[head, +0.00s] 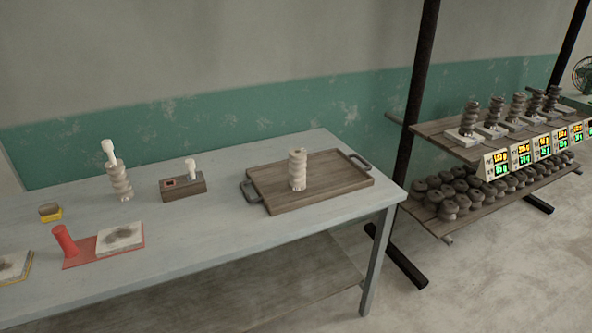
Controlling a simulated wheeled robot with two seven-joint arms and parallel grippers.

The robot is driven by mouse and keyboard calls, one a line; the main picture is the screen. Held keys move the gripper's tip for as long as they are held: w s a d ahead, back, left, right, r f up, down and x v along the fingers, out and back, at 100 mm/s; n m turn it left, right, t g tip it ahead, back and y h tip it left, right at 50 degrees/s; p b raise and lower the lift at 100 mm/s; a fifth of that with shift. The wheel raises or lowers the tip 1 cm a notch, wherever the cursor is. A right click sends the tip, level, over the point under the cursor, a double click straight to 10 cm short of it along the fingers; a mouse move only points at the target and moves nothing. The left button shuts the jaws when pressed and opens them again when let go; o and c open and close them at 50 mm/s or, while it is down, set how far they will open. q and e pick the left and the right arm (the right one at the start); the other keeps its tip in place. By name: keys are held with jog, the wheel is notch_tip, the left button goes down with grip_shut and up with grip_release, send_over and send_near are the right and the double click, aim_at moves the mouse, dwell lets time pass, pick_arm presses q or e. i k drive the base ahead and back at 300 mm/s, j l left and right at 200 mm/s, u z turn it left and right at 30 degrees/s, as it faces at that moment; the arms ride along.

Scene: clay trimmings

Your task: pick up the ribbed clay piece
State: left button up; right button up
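A pale, ribbed clay piece (297,172) stands upright on a brown wooden tray (335,190) with dark end handles, at the right end of the grey table. A second pale ribbed piece (120,183) stands upright at the table's left part, with a white rounded piece (109,151) at its top. The frame does not show which of the two the task means. Neither of my grippers is in view.
On the grey table (215,225) are a dark box with a white knob (184,187), a yellow box (50,212), and a red board (80,260) with a red cylinder (65,241) and white pad. A shelf rack (445,141) holds several dark ribbed pieces. The table's front middle is clear.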

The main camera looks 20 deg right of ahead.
aim_at(297, 157)
jog(key=i+l+z, duration=0.15)
jog(key=l, duration=0.3)
jog(key=i+l+z, duration=0.1)
jog(key=l, duration=0.35)
jog(key=i+l+z, duration=0.15)
jog(key=i+l, duration=0.15)
jog(key=i+l+z, duration=0.15)
jog(key=l, duration=0.35)
jog(key=i, duration=0.05)
